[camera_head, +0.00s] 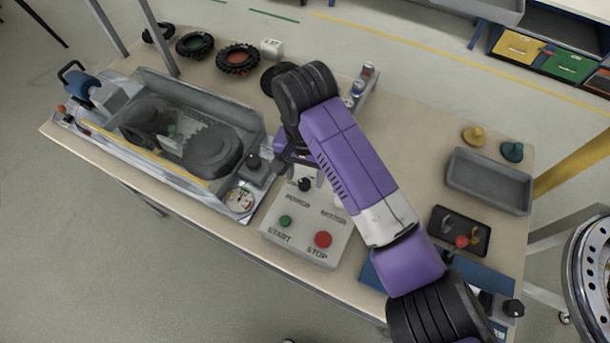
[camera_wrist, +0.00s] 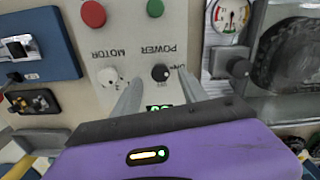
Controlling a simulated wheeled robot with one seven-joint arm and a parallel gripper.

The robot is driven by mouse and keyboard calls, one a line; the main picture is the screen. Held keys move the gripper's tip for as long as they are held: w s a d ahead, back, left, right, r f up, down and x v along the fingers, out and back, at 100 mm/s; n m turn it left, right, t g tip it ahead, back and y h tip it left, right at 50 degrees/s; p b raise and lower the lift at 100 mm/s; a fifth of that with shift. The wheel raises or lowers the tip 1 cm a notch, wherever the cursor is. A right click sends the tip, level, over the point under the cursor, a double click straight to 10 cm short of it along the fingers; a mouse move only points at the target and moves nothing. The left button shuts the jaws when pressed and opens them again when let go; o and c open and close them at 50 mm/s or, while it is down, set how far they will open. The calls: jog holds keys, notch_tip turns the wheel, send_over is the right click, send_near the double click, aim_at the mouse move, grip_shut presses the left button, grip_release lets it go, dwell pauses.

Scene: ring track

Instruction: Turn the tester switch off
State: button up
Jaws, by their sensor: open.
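A grey control box (camera_head: 283,242) stands at the table's front edge, with a green START button (camera_head: 285,221) and a red STOP button (camera_head: 323,239). A black rotary knob (camera_wrist: 160,73) sits by the POWER lettering, with a pale mark on its face. It also shows in the head view (camera_head: 305,184). A white knob (camera_wrist: 108,77) sits by the MOTOR lettering. My gripper (camera_wrist: 160,80) is open and empty, its fingers on either side of the black knob in the wrist view; contact cannot be told. A small lit green display (camera_wrist: 158,107) shows between the fingers. No label reads "tester".
A machine with a clear-covered belt drive (camera_head: 190,130) and a dial gauge (camera_head: 240,198) stands left of the box. Wheels (camera_head: 238,58) lie behind. A grey tray (camera_head: 488,183), a black tray (camera_head: 447,237) and a blue panel (camera_wrist: 48,42) lie right. Bare table shows at back right.

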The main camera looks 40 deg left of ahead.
aim_at(304, 186)
jog(key=shift+f, duration=1.3)
grip_shut()
